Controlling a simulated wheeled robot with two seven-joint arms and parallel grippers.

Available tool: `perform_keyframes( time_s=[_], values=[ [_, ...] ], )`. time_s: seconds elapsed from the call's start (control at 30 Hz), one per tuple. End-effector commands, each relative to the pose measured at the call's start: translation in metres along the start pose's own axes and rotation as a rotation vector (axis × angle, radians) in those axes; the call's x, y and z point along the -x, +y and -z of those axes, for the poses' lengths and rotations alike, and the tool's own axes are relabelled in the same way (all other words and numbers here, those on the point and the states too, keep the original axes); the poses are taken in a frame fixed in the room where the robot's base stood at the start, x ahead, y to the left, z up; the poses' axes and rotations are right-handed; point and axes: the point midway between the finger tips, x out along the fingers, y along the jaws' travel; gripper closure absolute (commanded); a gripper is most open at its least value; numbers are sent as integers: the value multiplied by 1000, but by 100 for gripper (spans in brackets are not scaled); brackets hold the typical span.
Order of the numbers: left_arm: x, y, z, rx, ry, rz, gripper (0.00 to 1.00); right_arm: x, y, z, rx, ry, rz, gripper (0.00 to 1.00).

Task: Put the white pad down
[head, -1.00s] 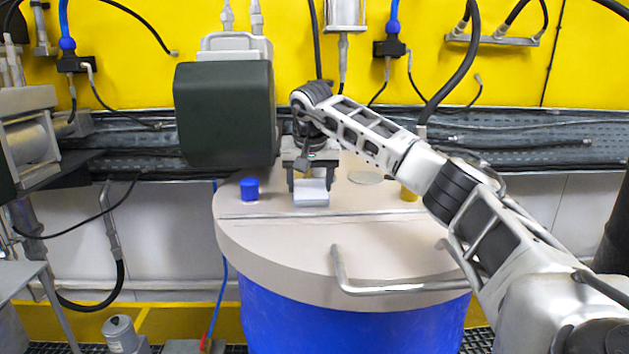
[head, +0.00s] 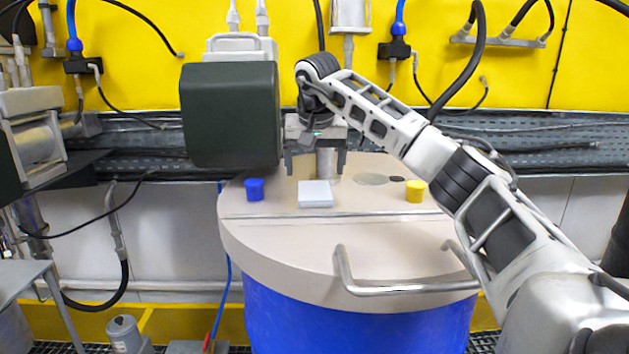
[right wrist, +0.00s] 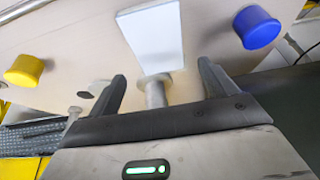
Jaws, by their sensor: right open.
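The white pad (head: 315,194) lies flat on the beige drum lid (head: 290,240), between a blue cap and a yellow cap. It also shows in the right wrist view (right wrist: 153,38), beyond the fingertips. My right gripper (head: 315,170) is open and empty, above and just behind the pad, apart from it. In the right wrist view its two fingers (right wrist: 163,85) are spread, with a grey post (right wrist: 155,92) on the lid showing between them. My left gripper is not in view.
A blue cap (head: 254,189) stands left of the pad and a yellow cap (head: 415,191) to the right. A dark green box (head: 230,115) stands close left of my right gripper. A metal handle (head: 400,289) crosses the lid's front. The lid's front part is clear.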

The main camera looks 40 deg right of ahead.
Motion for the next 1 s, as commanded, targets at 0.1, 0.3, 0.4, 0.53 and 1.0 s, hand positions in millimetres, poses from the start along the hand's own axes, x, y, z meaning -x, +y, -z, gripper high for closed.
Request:
perform_keyframes(
  time_s=[0.1, 0.3, 0.4, 0.53, 1.0],
  values=[
    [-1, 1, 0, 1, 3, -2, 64, 28, -1, 0, 0, 4, 3, 16],
    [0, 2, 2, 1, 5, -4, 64, 60, -1, 0, 0, 3, 2, 16],
    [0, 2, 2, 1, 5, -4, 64, 68, -1, 0, 1, 1, 0, 16],
    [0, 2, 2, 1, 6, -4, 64, 71, 0, 0, 1, 1, 0, 16],
    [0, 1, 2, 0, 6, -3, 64, 71, 0, 0, 1, 0, 0, 16]
  ],
)
